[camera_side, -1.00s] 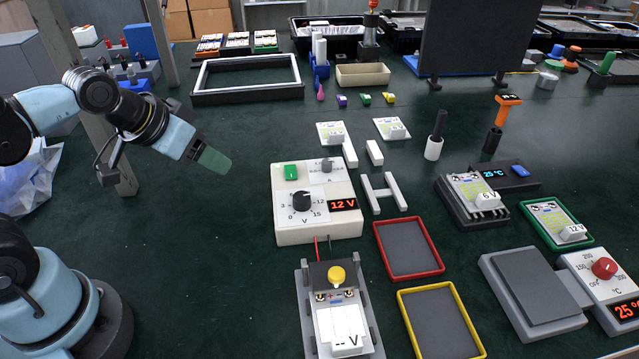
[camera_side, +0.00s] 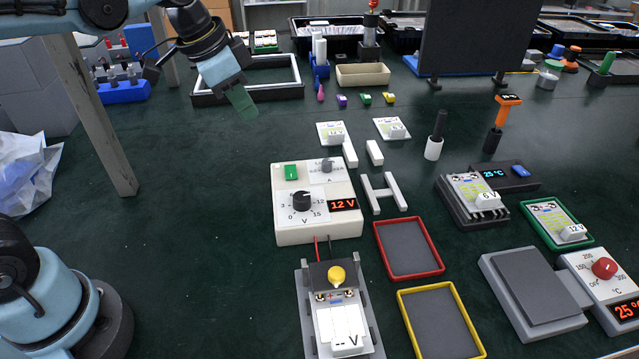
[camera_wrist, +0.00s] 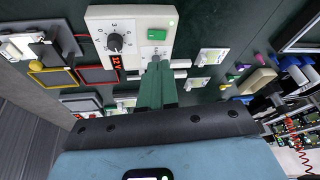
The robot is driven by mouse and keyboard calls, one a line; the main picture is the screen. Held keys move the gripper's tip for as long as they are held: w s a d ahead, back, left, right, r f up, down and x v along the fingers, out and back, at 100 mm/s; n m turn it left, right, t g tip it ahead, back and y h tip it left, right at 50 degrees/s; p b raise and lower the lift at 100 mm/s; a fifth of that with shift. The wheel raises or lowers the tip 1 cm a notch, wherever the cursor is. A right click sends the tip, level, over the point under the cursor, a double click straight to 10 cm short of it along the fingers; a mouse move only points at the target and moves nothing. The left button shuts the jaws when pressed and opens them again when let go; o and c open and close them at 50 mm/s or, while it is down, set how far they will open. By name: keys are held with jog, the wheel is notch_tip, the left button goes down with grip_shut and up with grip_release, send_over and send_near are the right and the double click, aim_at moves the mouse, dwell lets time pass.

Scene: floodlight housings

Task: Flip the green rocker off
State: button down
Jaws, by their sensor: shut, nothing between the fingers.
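The green rocker (camera_side: 291,172) sits at the upper left of the top face of a white power supply (camera_side: 318,231). The supply has a black dial (camera_side: 302,201) and a lit display (camera_side: 344,205) reading 12 V. My gripper (camera_side: 246,108) has green fingers, shut with nothing between them. It hangs in the air up and left of the rocker in the side view, apart from it. In the wrist view the rocker (camera_wrist: 158,36) shows just beyond the fingertips (camera_wrist: 156,64). The fingertips there overlap the edge of the supply (camera_wrist: 137,48).
A lamp fixture with a yellow knob (camera_side: 337,276) stands in front of the supply. Red (camera_side: 441,269) and yellow (camera_side: 480,346) trays lie to its right. White blocks (camera_side: 375,152) lie behind it. The table left of the supply (camera_side: 200,215) is clear.

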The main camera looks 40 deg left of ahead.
jog(key=shift+w+d+r+m+g+h, duration=0.1)
jog(key=shift+w+m+g, duration=0.1)
jog(key=shift+w+m, duration=0.35)
jog(key=shift+w+d+r+m+g+h, duration=0.1)
jog(key=shift+w+d+m+g, duration=0.1)
jog(key=shift+w+m, duration=0.4)
jog(key=shift+w+d+r+m+g+h, duration=0.1)
jog(key=shift+w+m+g, duration=0.15)
jog(key=shift+w, duration=0.55)
send_near(291, 168)
jog(key=x, duration=0.5)
jog(key=shift+w+d, duration=0.25)
jog(key=shift+f, duration=0.55)
jog(key=shift+w+a, duration=0.1)
jog(key=shift+w+a+f+g+h, duration=0.1)
jog(key=shift+a+f+g+h, duration=0.05)
jog(key=shift+f+g+h, duration=0.2)
